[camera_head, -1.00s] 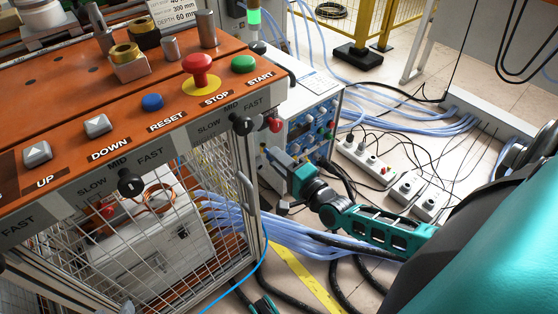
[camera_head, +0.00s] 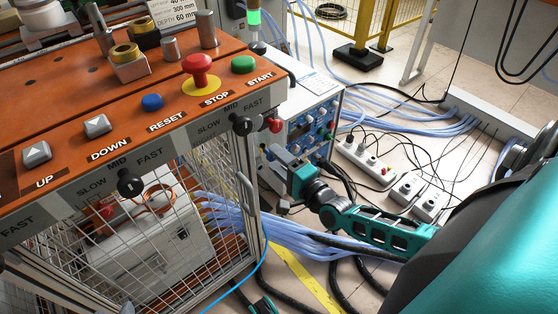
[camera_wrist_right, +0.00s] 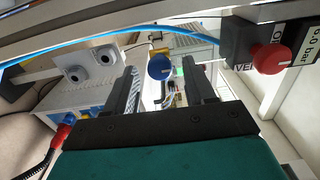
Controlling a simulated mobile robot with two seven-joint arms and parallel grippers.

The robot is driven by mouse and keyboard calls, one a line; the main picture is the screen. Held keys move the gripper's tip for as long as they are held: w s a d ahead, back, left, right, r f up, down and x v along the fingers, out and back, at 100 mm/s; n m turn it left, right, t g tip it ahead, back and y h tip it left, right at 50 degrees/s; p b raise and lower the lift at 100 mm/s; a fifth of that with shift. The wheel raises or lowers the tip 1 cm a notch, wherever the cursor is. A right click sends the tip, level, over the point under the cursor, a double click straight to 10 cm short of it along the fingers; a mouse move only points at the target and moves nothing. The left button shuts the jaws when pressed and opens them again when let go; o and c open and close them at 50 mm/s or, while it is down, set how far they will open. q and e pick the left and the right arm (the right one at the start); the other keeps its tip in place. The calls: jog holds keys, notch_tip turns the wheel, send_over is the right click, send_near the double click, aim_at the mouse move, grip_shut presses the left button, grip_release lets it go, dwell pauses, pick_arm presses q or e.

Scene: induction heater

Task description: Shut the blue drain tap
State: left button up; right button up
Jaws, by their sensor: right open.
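The blue drain tap (camera_wrist_right: 159,67) shows in the right wrist view as a round blue knob with a pale mark on its face. It appears between the two dark fingers of my right gripper (camera_wrist_right: 162,80). The fingers are apart, with a visible gap on both sides of the knob. I cannot tell how far the knob lies beyond the fingertips. In the head view my right gripper (camera_head: 269,164) is low beside the caged machine's right side, and I cannot make out the blue tap there.
A red knob (camera_wrist_right: 268,58) on a dark block sits right of the fingers in the wrist view. A blue hose (camera_wrist_right: 120,40) crosses above. In the head view, a control unit (camera_head: 310,120) stands behind the gripper, and cables (camera_head: 300,240) run below the arm.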

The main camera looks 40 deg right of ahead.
pick_arm(q)
jog(key=shift+s+a+r+p, duration=0.2)
jog(key=shift+a+r+p, duration=0.25)
jog(key=shift+p, duration=0.9)
pick_arm(e)
jog(key=s+d, duration=0.1)
jog(key=s, duration=1.2)
pick_arm(q)
jog(key=shift+r, duration=0.15)
